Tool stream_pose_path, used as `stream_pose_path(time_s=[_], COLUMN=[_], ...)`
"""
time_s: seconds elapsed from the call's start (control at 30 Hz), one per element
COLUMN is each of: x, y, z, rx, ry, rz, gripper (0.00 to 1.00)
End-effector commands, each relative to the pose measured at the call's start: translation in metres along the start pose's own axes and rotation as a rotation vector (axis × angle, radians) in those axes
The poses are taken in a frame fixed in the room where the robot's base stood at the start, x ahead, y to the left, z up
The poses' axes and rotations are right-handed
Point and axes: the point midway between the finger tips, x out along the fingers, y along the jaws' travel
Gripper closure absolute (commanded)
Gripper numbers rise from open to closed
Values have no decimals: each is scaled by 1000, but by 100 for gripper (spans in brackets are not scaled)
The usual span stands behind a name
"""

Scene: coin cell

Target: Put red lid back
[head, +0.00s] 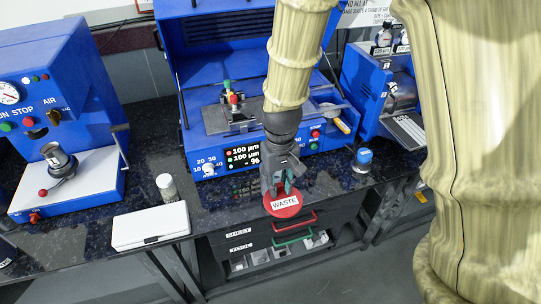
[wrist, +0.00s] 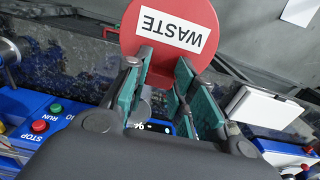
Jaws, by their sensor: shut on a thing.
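The red lid (head: 284,212) is a round disc with a white WASTE label. In the head view it shows at the front edge of the dark counter, above the drawers. My gripper (head: 281,188) is shut on the lid at its near side. In the wrist view the lid (wrist: 150,45) reaches out past the green-padded fingertips (wrist: 164,72). The held part between the fingers is mostly hidden. I cannot tell what lies under the lid, and no waste container is clearly visible.
A blue machine with a display (head: 243,157) stands behind my gripper. A white box (head: 151,227) and a small jar (head: 167,187) are to the left. A blue-capped item (head: 363,158) is to the right. Drawers with red and green handles (head: 293,239) are below.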

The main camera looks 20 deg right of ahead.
Motion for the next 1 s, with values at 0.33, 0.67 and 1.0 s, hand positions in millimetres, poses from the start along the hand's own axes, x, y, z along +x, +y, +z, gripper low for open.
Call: stream_pose_path(time_s=[0.33,0.67,1.0], x=[-6,0,6], y=[10,22,29], z=[-37,-103,-151], rx=[4,4,1], ry=[0,0,0], rz=[0,0,0], gripper=[100,100,100])
